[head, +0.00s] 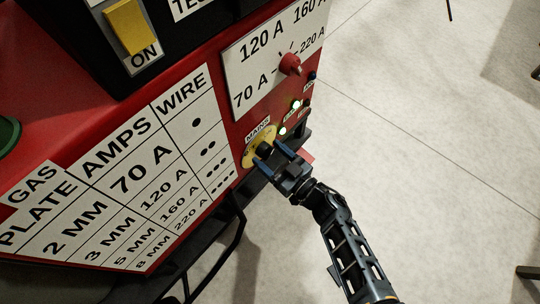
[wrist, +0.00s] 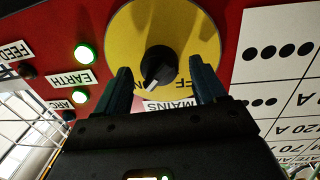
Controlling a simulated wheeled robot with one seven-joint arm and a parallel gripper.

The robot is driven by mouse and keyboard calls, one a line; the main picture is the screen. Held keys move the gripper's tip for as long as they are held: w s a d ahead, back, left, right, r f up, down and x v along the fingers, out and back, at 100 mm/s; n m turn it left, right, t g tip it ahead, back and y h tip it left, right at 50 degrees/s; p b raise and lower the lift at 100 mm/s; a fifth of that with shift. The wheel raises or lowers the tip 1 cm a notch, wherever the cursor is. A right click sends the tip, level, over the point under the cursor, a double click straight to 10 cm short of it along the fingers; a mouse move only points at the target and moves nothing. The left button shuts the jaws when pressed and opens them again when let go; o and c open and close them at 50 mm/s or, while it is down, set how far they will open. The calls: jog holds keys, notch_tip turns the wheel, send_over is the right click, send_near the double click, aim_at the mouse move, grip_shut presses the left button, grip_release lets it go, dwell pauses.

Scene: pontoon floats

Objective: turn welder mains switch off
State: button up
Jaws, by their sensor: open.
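The mains switch is a round yellow plate (head: 248,159) with a black knob (head: 264,150) on the red welder front, beside a MAINS label (head: 258,130). In the wrist view the yellow plate (wrist: 140,25) fills the top middle. Its black knob (wrist: 158,62) has a white mark pointing down and slightly left, towards the upside-down MAINS label (wrist: 170,105). Letters reading "FF" show upside down right of the knob. My gripper (head: 269,150) is open, one finger on each side of the knob; I cannot tell whether either finger touches it. The gripper also shows in the wrist view (wrist: 161,66).
A red amps knob (head: 290,64) sits above the mains switch. A yellow rocker (head: 126,27) marked ON is at upper left.

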jog(key=shift+w+a, duration=0.2)
jog(key=c, duration=1)
jog(key=shift+s, duration=0.1)
